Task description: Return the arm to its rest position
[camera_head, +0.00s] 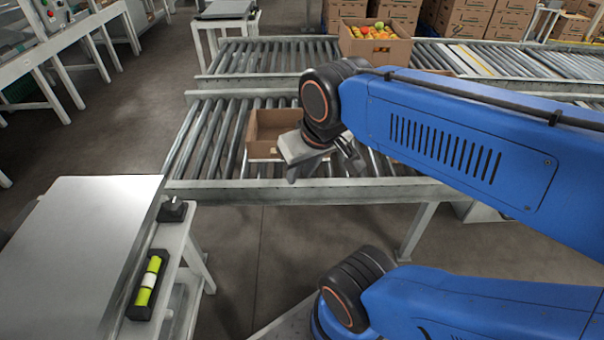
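My arm is blue with black joints and reaches in from the right. My gripper (325,170) is at its end, above the front edge of the near roller conveyor (205,135). It is beside an open cardboard box (262,128) that stands on the rollers; the arm hides part of this box. I see no tomato at the gripper, but the finger gap is too small and partly hidden to read.
A metal-topped table (85,240) with a yellow-green level-like item (149,284) stands at the left front. Stacked cartons (470,18) are behind. The floor (250,235) in front is partly clear.

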